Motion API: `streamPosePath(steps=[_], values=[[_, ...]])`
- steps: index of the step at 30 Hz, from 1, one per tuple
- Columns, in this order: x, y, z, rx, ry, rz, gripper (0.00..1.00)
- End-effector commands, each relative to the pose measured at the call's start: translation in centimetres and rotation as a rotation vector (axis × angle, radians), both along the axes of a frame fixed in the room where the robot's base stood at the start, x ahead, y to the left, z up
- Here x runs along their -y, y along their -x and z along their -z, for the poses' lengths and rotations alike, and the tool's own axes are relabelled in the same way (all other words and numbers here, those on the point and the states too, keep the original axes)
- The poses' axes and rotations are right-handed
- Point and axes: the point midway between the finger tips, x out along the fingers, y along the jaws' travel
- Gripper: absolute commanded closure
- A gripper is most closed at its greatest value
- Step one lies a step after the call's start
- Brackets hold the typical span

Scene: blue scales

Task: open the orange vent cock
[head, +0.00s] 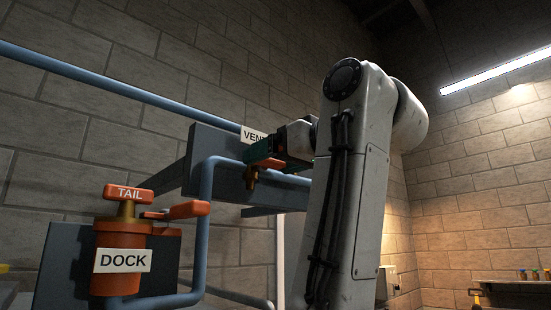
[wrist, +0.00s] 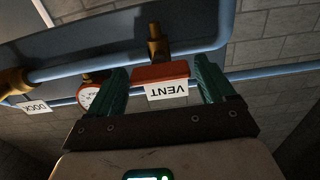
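The orange handle of the vent cock (wrist: 160,73) is in the middle of the wrist view, on a brass body (wrist: 156,40) joined to a blue pipe. A white VENT label (wrist: 167,91) shows beside it, upside down. My gripper (wrist: 161,64) is open, with one teal finger on each side of the orange handle. I cannot tell whether the fingers touch it. In the head view my gripper (head: 265,148) is at the brass vent cock (head: 252,177), partly covering the VENT label (head: 252,135) and hiding most of the handle.
A gauge (wrist: 88,95) and a DOCK label (wrist: 34,107) show in the wrist view. Blue pipes and a grey panel (head: 210,142) surround the cock.

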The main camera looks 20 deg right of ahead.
Motion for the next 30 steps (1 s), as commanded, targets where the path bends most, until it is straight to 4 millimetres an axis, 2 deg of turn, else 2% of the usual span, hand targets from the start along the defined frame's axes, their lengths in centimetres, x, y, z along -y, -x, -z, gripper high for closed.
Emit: streamPosePath(steps=[1, 14, 23, 30], values=[[0.01, 0.02, -0.02, 0.0, 0.0, 0.0, 0.23], [0.01, 0.04, -0.03, 0.0, 0.0, 0.0, 0.62], [0.02, 0.04, 0.03, 0.013, 0.041, 0.0, 0.62], [0.1, 0.06, 0.1, 0.058, 0.178, 0.003, 0.62]])
